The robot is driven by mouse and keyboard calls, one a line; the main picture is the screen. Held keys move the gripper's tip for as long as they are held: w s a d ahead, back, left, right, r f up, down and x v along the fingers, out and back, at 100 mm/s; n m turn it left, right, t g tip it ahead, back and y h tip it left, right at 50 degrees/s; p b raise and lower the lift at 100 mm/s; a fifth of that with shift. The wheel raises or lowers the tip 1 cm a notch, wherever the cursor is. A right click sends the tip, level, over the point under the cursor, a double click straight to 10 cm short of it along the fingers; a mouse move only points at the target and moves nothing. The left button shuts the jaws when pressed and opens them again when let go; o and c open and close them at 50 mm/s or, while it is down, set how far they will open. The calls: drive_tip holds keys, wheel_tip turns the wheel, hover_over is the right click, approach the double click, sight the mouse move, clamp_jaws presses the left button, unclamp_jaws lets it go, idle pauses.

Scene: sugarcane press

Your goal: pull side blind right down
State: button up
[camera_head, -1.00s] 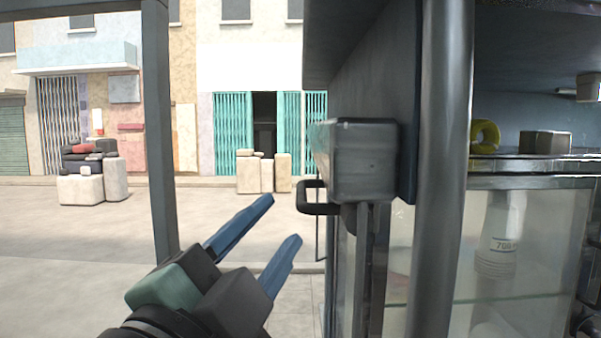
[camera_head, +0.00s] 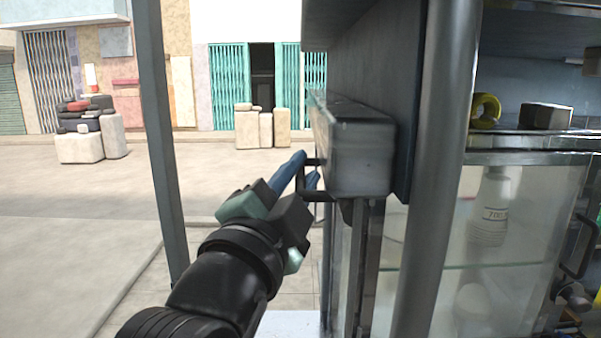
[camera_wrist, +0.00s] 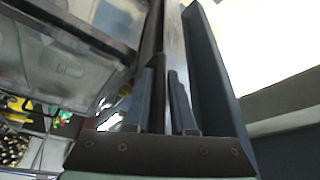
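The side blind's long grey housing (camera_head: 360,155) runs along the stall's side, with a black loop handle (camera_head: 303,190) hanging below its outer edge. I take this as the right side blind; it looks rolled up. My gripper (camera_head: 304,172) is at the handle, with one blue finger on each side of its outer bar. In the wrist view the two fingers (camera_wrist: 160,105) stand apart with a dark bar between them. Whether they touch the bar cannot be told. The far finger is partly hidden behind the handle.
A grey post (camera_head: 435,170) and a glass case (camera_head: 500,225) stand right of the blind. Another thin post (camera_head: 160,140) stands to the left. Stacked sacks (camera_head: 262,128) lie across the street. The pavement left of my arm is clear.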

clamp_jaws()
idle(1.1)
